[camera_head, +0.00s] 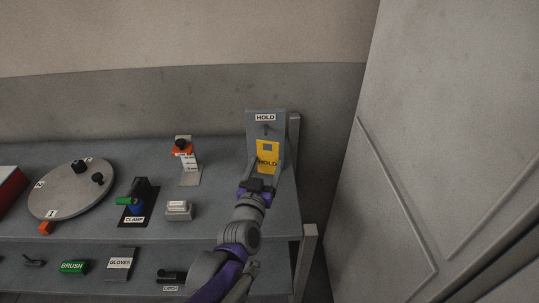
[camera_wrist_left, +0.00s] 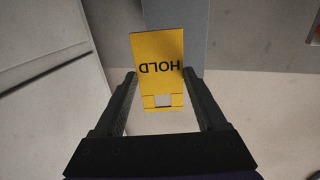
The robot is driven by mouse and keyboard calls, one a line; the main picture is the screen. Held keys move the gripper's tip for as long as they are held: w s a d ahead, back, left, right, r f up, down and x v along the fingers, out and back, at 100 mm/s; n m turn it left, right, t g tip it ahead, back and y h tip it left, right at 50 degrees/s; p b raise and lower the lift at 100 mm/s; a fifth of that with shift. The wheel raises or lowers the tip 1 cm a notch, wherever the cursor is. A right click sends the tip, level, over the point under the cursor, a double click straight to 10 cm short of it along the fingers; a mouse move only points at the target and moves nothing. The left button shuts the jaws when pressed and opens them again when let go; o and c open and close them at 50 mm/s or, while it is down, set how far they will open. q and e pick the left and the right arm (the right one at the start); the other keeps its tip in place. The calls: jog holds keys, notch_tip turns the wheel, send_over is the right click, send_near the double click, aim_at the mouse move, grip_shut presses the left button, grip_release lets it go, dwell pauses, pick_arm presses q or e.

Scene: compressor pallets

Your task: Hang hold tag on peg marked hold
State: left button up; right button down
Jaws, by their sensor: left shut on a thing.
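The yellow hold tag (camera_head: 267,156) is held upright in front of the grey board (camera_head: 281,126) with the HOLD label (camera_head: 265,117). The peg (camera_head: 266,129) appears small and dark under that label, just above the tag's top edge. My left gripper (camera_head: 261,183) is shut on the tag near its lower part. In the left wrist view the tag (camera_wrist_left: 157,54) sits between the fingers (camera_wrist_left: 161,80), its lettering upside down and its square hole visible. The tag looks apart from the peg, but depth is hard to judge. My right gripper is not in view.
A lower shelf holds a green brush (camera_head: 74,267). A large grey panel (camera_head: 450,130) is at right.

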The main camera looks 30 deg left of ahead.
pick_arm(q)
jog(key=shift+a+r, duration=0.1)
jog(key=shift+r, duration=0.1)
jog(key=shift+w+a, duration=0.1)
jog(key=shift+w, duration=0.05)
jog(key=shift+w+a+f, duration=0.3)
jog(key=shift+w+a, duration=0.45)
jog(key=shift+w, duration=0.5)
jog(key=shift+w+a+f, duration=0.3)
jog(key=shift+w+a, duration=0.5)
jog(key=shift+w, duration=0.5)
jog(key=shift+w+a+f, duration=0.3)
jog(key=shift+w+a, duration=0.45)
jog(key=shift+w, duration=0.5)
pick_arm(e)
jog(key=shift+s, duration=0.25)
pick_arm(q)
jog(key=shift+f, duration=0.1)
jog(key=o, duration=1.3)
jog(key=shift+c, duration=0.2)
